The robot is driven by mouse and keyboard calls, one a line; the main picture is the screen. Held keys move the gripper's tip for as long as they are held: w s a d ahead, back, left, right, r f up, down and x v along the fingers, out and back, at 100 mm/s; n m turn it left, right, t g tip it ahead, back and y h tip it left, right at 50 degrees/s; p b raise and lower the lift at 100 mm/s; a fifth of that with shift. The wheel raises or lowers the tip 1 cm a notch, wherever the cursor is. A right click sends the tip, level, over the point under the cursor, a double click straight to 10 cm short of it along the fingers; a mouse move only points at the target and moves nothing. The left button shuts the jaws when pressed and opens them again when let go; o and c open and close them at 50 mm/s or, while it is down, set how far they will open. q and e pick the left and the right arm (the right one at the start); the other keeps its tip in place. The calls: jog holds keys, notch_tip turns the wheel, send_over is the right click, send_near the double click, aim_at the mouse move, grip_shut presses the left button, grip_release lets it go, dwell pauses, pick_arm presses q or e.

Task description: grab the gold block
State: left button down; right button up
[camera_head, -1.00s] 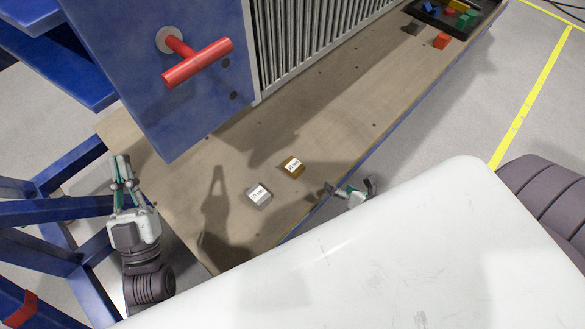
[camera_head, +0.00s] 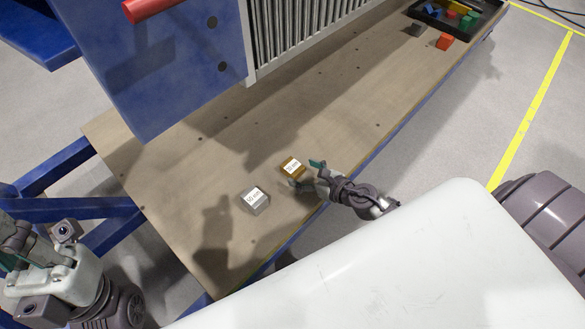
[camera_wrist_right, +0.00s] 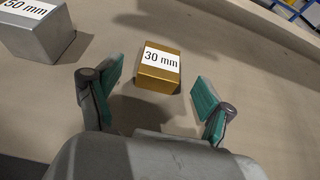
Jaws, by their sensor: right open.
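The gold block (camera_head: 292,168) lies on the wooden bench top. In the right wrist view the gold block (camera_wrist_right: 158,72) carries a "30 mm" label and sits just beyond and between my right fingertips, apart from both. My right gripper (camera_head: 306,175) is open and empty beside the block, on its right; its green-padded fingers (camera_wrist_right: 152,92) stand wide in the wrist view. My left gripper (camera_head: 32,250) is at the lower left of the head view, away from the block; its fingertips are hard to make out.
A silver block (camera_head: 254,200) labelled 50 mm lies close to the gold one. The blue panel (camera_head: 170,80) with a red handle stands behind. A black tray (camera_head: 425,12) of coloured blocks and a red block (camera_head: 445,41) are at the far end. The bench middle is clear.

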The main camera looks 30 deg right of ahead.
aim_at(296, 169)
jog(key=b+x, duration=0.1)
jog(key=x, duration=0.4)
jog(key=shift+f, duration=0.1)
jog(key=shift+c, duration=0.3)
grip_shut()
jog(key=shift+w+d, duration=0.1)
